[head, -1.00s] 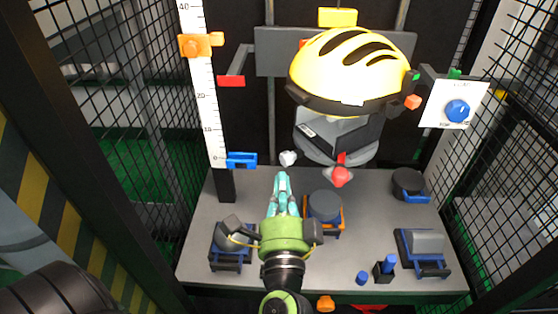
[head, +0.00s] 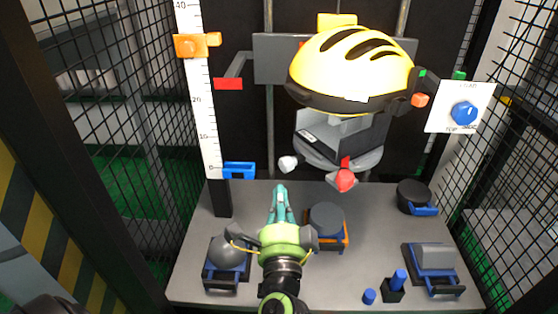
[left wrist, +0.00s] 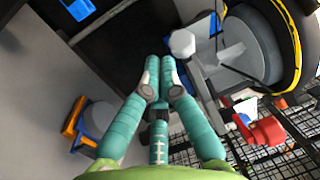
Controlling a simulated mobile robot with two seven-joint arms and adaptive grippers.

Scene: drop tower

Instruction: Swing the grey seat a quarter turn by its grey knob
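The grey seat (head: 369,160) is the round plate under the yellow helmet (head: 350,62), carrying a grey block-shaped holder. Its light grey knob (head: 288,163) sticks out at the seat's front left. A red knob (head: 345,180) sits at its front. My left gripper (head: 280,188) has teal fingers drawn together, empty, just below the grey knob in the head view and apart from it. In the left wrist view, the fingertips (left wrist: 160,64) meet short of the grey knob (left wrist: 182,43); the red knob (left wrist: 267,131) is to the right. My right gripper is out of view.
A scale post (head: 200,110) with an orange slider stands left of the seat. The bench (head: 375,235) holds a grey dome (head: 228,252), a dark cylinder (head: 327,218) and other blocks. A dial panel (head: 461,107) is at right. Mesh walls flank both sides.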

